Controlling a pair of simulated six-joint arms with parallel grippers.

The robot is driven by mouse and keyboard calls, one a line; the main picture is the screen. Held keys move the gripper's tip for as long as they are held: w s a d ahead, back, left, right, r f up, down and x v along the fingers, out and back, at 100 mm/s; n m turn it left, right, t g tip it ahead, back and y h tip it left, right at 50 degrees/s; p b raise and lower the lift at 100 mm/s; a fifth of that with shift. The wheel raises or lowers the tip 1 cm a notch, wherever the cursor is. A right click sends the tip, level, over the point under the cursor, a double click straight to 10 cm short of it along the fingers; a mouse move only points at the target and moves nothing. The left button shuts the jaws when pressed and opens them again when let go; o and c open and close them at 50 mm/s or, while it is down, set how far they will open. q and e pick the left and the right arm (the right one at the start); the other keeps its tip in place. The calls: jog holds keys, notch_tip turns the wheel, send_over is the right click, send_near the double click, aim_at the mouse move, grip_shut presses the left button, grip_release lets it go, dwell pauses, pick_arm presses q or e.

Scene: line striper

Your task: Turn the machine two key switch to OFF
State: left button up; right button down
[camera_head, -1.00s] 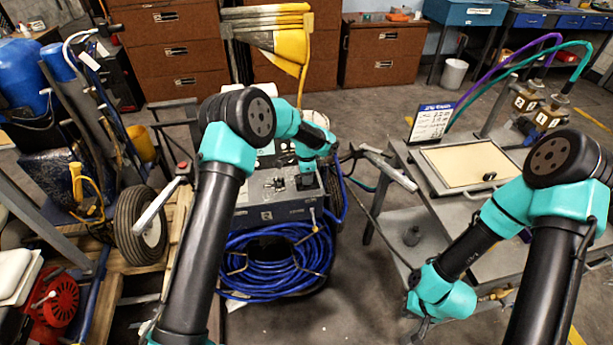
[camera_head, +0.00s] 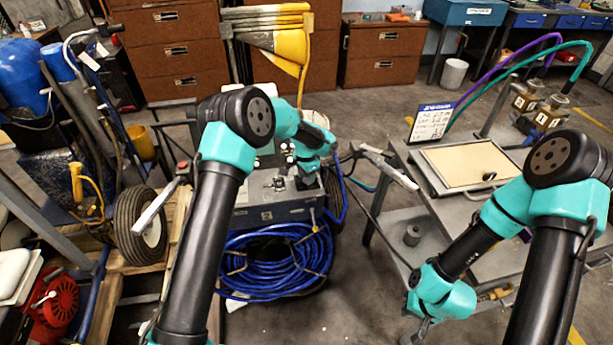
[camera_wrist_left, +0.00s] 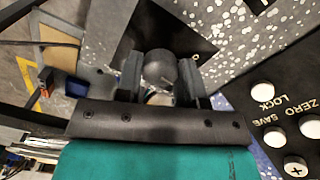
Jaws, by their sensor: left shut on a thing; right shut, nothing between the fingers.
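The striping machine (camera_head: 262,216) stands at the centre of the head view, with a grey control box above a coiled blue hose. My left gripper (camera_head: 304,180) is at the right part of its control panel. In the left wrist view, its two dark fingers stand on either side of a rounded dark grey knob (camera_wrist_left: 160,68), which appears to be the key switch, and are shut on it. Switch markings are too hidden or small to read. My right gripper (camera_head: 418,332) is low beside the cart, shut and empty, partly cut off by the lower edge.
A black panel (camera_wrist_left: 275,115) with white buttons marked LOCK, ZERO and SAVE is near the left gripper. A metal cart (camera_head: 400,228) with a sign (camera_head: 431,122) stands right. A wheel (camera_head: 140,226) and wooden pallet are left. Open floor lies between machine and cart.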

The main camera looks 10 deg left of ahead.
pick_arm(q)
jog(key=n, duration=0.7)
dwell(0.6)
jog(key=o, duration=0.9)
jog(key=shift+r, duration=0.15)
jog(key=r, duration=1.7)
jog(key=shift+a, duration=0.25)
